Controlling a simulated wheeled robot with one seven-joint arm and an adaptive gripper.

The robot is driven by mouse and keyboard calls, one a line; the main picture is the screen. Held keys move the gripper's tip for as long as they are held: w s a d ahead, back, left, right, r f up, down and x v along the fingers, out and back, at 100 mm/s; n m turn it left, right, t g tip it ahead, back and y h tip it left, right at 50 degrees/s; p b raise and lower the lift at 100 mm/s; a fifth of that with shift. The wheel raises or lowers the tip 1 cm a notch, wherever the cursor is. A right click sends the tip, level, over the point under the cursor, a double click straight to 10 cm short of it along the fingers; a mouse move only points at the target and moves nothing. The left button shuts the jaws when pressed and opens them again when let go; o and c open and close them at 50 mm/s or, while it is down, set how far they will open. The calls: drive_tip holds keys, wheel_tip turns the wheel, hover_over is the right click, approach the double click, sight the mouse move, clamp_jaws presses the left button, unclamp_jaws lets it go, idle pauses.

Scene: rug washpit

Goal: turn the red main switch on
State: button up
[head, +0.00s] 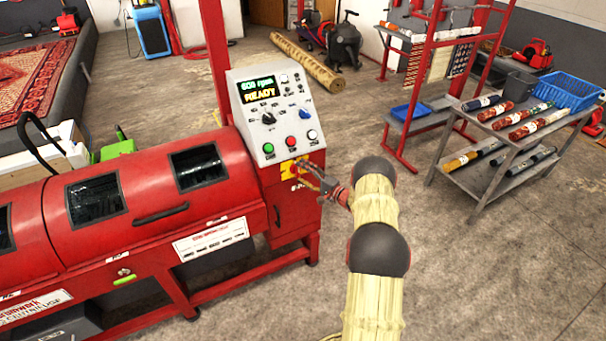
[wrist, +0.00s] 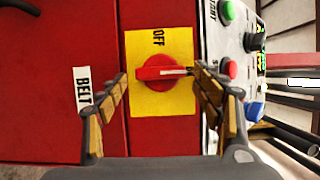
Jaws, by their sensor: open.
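The red main switch (wrist: 160,73) sits on a square yellow plate (wrist: 140,102) on the red machine front. In the wrist view its handle lies sideways, with the white mark toward the right. The word OFF is on the plate above the handle, turned sideways; no other position label is readable. In the head view the yellow plate (head: 285,172) is below the control panel, partly covered by my gripper (head: 312,178). In the wrist view my gripper (wrist: 157,82) is open, one finger on each side of the switch. Contact cannot be told.
The sloped grey control panel (head: 263,92), its display lit with READY, has buttons just above the switch. A BELT label (wrist: 83,88) is beside the plate. A grey table (head: 480,165) with rolls stands right. Open floor lies between.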

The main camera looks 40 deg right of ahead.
drive_tip(key=s+d, duration=0.1)
drive_tip(key=s, duration=1.1)
drive_tip(key=shift+d, duration=0.4)
